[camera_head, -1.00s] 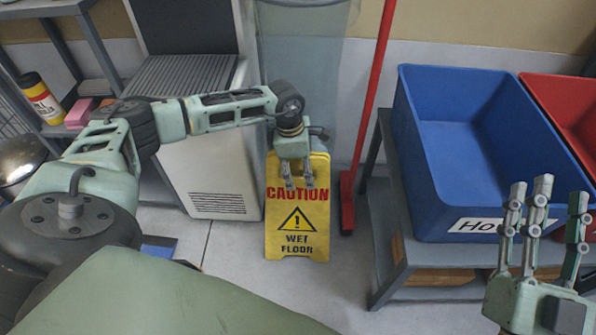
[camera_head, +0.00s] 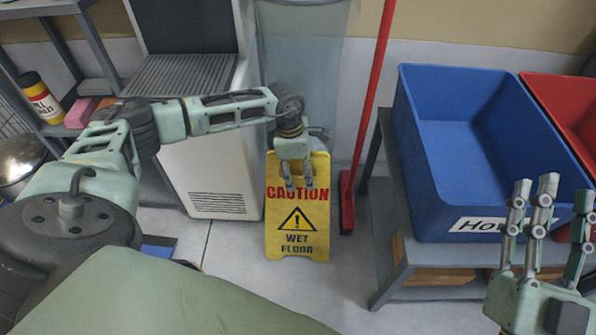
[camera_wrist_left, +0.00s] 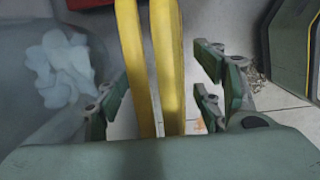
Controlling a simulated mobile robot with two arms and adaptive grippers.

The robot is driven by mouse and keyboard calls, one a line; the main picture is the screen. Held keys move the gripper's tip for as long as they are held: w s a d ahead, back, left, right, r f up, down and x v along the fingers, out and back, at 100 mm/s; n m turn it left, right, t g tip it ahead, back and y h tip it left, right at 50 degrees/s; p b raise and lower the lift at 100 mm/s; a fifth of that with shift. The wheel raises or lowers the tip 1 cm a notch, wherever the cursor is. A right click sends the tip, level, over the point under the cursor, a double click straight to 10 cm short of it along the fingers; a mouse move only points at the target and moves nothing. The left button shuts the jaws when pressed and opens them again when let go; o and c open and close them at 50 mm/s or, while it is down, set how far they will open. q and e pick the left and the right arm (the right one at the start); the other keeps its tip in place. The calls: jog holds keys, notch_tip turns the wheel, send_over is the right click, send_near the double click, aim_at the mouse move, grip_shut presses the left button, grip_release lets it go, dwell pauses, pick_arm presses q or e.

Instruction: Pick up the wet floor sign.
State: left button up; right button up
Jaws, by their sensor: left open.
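The yellow wet floor sign (camera_head: 297,222) stands upright on the floor in the middle of the head view, with "CAUTION WET FLOOR" facing me. My left gripper (camera_head: 298,184) is at its upper part, with fingers pointing down in front of the "CAUTION" text. In the left wrist view the sign's two yellow panels (camera_wrist_left: 152,60) run between the open fingers of my left gripper (camera_wrist_left: 162,108), with gaps on both sides. The sign's top edge is partly hidden by the gripper. My right gripper (camera_head: 540,225) is at the lower right with its fingers spread and empty.
A blue bin (camera_head: 470,150) and a red bin (camera_head: 560,110) sit on a grey rack (camera_head: 395,285) at the right. A red pole (camera_head: 372,90) stands just right of the sign. A translucent bin (camera_head: 300,60) is behind it and a white machine (camera_head: 215,180) is left.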

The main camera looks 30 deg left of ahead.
pick_arm(q)
jog(key=shift+c, duration=0.6)
grip_shut()
jog(key=shift+w+r, duration=0.1)
